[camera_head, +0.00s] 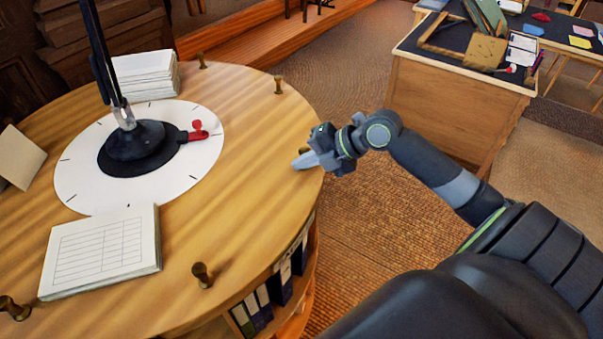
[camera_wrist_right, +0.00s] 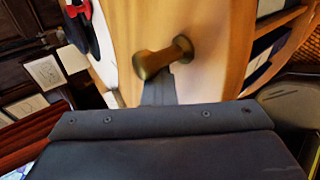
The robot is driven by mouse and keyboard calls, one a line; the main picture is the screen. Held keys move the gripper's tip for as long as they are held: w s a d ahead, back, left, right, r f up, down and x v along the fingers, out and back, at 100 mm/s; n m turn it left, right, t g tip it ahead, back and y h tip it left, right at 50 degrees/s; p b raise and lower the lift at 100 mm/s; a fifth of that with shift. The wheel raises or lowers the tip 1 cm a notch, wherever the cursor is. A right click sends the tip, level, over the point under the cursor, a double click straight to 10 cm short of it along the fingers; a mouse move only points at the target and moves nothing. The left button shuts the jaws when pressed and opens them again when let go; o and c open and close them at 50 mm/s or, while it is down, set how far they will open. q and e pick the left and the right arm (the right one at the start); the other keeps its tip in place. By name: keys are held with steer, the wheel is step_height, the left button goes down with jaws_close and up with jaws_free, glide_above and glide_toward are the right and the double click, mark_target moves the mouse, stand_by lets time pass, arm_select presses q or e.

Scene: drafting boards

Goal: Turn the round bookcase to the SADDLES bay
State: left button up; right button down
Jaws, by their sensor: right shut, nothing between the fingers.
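The round bookcase (camera_head: 235,225) fills the left of the head view. It has a wooden top with short brass pegs around its rim and binders on shelves below. My right gripper (camera_head: 301,163) is shut and empty at the right rim of the top, beside a brass peg mostly hidden by the fingers. In the right wrist view that peg (camera_wrist_right: 165,57) stands just beyond the fingertips (camera_wrist_right: 160,88); whether they touch cannot be told. My left gripper is not in view. No SADDLES label can be read.
On the top are a white dial (camera_head: 75,180) with a black lamp base (camera_head: 137,147) and red clamp (camera_head: 200,132), a ruled pad (camera_head: 100,250), and a paper stack (camera_head: 146,75). A wooden desk (camera_head: 450,105) stands at the back right. Carpet between is clear.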

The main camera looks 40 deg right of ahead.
steer(key=shift+w+d+f+b, duration=0.15)
steer(key=shift+w+d+b, duration=0.25)
steer(key=shift+w+d, duration=0.7)
steer(key=shift+d, duration=0.15)
steer(key=shift+s+a, duration=0.15)
steer(key=shift+w+b, duration=0.3)
steer(key=shift+b, duration=0.1)
steer(key=shift+n+y, duration=0.3)
steer(key=shift+n, duration=0.1)
steer(key=w+d+b, duration=0.3)
steer(key=shift+w+f, duration=0.15)
steer(key=shift+w+d+g+b, duration=0.3)
steer(key=shift+w, duration=0.05)
steer(key=shift+r, duration=0.25)
